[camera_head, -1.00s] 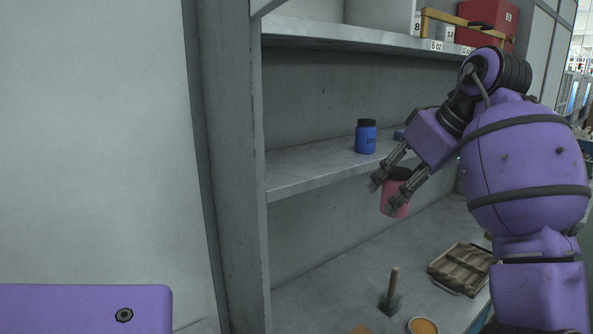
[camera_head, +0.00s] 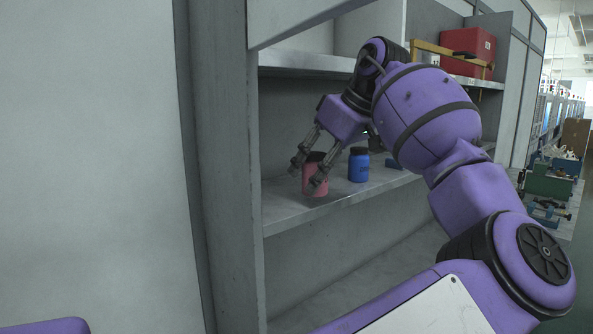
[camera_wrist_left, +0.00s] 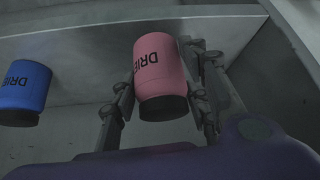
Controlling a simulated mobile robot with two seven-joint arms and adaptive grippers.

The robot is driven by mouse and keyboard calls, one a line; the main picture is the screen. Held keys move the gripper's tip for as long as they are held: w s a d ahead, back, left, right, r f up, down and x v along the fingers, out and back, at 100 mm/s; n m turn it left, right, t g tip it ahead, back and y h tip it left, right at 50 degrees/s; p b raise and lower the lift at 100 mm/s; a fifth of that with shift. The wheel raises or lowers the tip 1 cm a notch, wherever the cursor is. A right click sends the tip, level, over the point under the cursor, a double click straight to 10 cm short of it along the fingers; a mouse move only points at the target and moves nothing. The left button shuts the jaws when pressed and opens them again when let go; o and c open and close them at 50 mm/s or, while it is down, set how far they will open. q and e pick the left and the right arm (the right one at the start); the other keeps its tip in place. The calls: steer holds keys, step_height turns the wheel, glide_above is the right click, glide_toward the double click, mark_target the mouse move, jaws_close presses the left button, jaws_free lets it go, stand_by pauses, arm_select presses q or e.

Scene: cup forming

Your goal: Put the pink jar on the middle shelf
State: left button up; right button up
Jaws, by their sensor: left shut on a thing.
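The pink jar (camera_head: 315,180) has a dark lid and lettering on its side. My left gripper (camera_head: 306,177) is shut on it, one finger on each side. In the head view the jar is upright over the middle shelf (camera_head: 285,213), left of the blue jar (camera_head: 358,167). I cannot tell whether its base touches the shelf. In the left wrist view the pink jar (camera_wrist_left: 158,65) sits between the fingers, apart from the blue jar (camera_wrist_left: 24,88). My right gripper is not in view.
The blue jar stands on the middle shelf just right of the pink one. A grey upright panel (camera_head: 222,150) bounds the shelf on the left. The upper shelf (camera_head: 300,62) is overhead, with a red box (camera_head: 467,50) at its right. The shelf's left part is bare.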

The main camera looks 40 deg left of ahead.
arm_select(q)
steer(key=shift+a, duration=0.35)
steer(key=shift+s+a, duration=0.1)
steer(key=shift+a, duration=0.25)
steer(key=a, duration=0.3)
steer(key=shift+s+a+f+p, duration=0.1)
steer(key=shift+s+f+p, duration=0.05)
steer(key=shift+f+p, duration=0.25)
steer(key=shift+a+f, duration=0.1)
steer(key=shift+f, duration=0.2)
steer(key=shift+d, duration=0.2)
steer(key=shift+f, duration=0.15)
steer(key=o, duration=1.2)
